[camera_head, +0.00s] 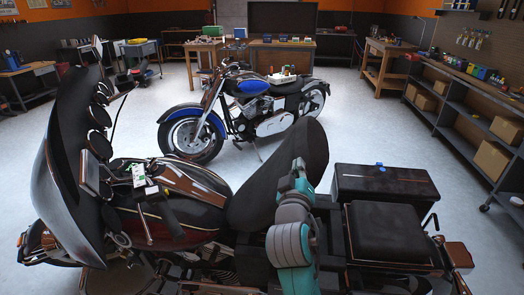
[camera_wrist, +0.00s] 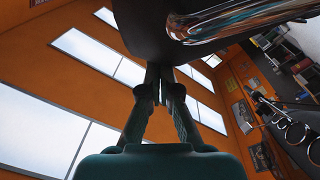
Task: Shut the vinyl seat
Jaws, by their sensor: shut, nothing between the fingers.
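The black vinyl seat (camera_head: 290,165) of the near motorcycle is raised, standing up at a steep tilt behind the dark red and chrome tank (camera_head: 185,185). My grey and teal arm reaches up against its right-hand side in the head view and hides part of it. My gripper (camera_wrist: 160,78) shows in the wrist view with its fingers together and nothing between them. The fingertips are close under a dark body with a shiny edge (camera_wrist: 235,22); I cannot tell whether they touch it. In the head view the fingertips are hard to make out against the dark seat.
A black side case (camera_head: 385,185) and a padded top box (camera_head: 392,235) are right of my arm. The windscreen (camera_head: 75,150) and handlebar gear stand left. A blue motorcycle (camera_head: 245,110) is behind. Shelving (camera_head: 460,125) lines the right; pale floor lies between.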

